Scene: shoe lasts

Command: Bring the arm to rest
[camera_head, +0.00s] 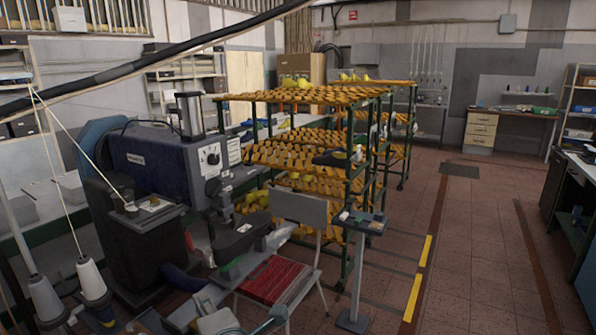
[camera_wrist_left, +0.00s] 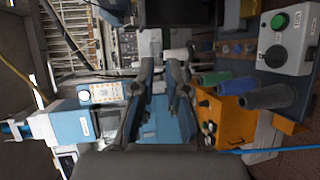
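My left gripper (camera_head: 262,322) is low at the bottom edge of the head view, in front of a chair, and is cut off there. In the left wrist view the two dark fingers of my left gripper (camera_wrist_left: 164,75) stand apart. Between them is only a blue surface further off, so the gripper looks open and empty. My right gripper is not in view.
A chair with a red seat (camera_head: 274,281) and a dark blue machine (camera_head: 155,160) stand close by. A rack (camera_head: 345,205) of orange shoe lasts is behind. Floor (camera_head: 475,235) is clear at the right. The wrist view shows an orange machine (camera_wrist_left: 238,117).

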